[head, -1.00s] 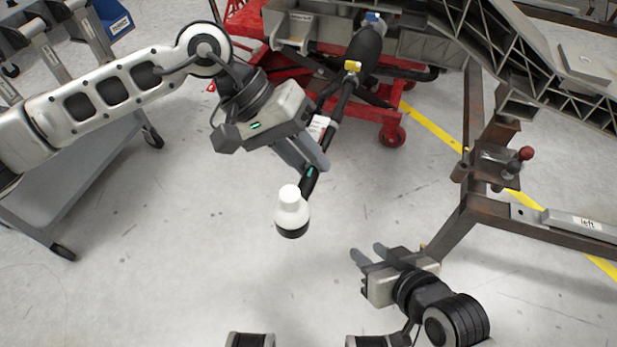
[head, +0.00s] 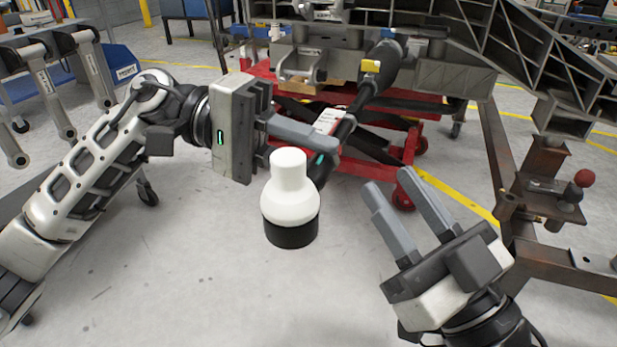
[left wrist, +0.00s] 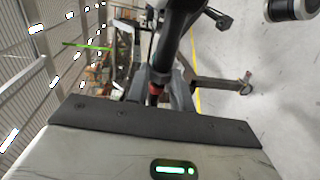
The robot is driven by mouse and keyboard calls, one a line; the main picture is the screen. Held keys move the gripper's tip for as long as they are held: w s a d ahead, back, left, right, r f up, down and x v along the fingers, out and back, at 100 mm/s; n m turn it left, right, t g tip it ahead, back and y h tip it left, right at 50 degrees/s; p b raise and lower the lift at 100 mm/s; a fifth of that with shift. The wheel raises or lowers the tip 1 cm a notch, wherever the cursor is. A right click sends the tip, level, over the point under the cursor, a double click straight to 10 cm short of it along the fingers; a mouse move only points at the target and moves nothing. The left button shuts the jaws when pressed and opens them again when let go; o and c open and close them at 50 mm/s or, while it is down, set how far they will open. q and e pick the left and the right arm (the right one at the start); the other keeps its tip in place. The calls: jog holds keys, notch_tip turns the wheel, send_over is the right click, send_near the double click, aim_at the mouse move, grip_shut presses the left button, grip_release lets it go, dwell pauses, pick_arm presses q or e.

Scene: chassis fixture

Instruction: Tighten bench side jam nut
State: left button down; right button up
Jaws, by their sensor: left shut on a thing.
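A long black tool (head: 372,86) with a yellow band and a white label runs from the grey chassis fixture (head: 425,72) toward me. My left gripper (head: 322,150) is shut on its shaft near the label; one finger is largely hidden. A white, bulb-shaped piece with a black base (head: 290,190) stands in front of the tool's near end; I cannot tell whether they are joined. The tool also shows dark in the left wrist view (left wrist: 172,45). My right gripper (head: 393,182) is open and empty, right of the white piece. I cannot make out the jam nut.
A red lift cart (head: 350,148) stands under the fixture. A rusty steel stand (head: 535,190) with a red-knobbed clamp (head: 580,181) is at the right. The floor between is clear.

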pick_arm(q)
jog(key=shift+f+g+h+b, duration=0.15)
jog(key=shift+g+h+b, duration=0.15)
jog(key=shift+h+b, duration=0.55)
pick_arm(e)
jog(key=shift+s+a+r+n+y, duration=0.1)
jog(key=shift+s+r+n+y, duration=0.15)
jog(key=shift+r+n+y, duration=0.35)
jog(key=shift+s+r+n+y, duration=0.25)
jog(key=shift+r+n+y, duration=0.1)
jog(key=shift+n+y, duration=0.5)
jog(key=shift+s+a+r+n+y, duration=0.1)
jog(key=shift+s+r+n+y, duration=0.15)
jog(key=shift+r+n+y, duration=0.45)
pick_arm(q)
jog(key=shift+h, duration=0.25)
pick_arm(e)
jog(key=shift+f+n, duration=0.25)
pick_arm(q)
jog(key=c, duration=1.2)
grip_release()
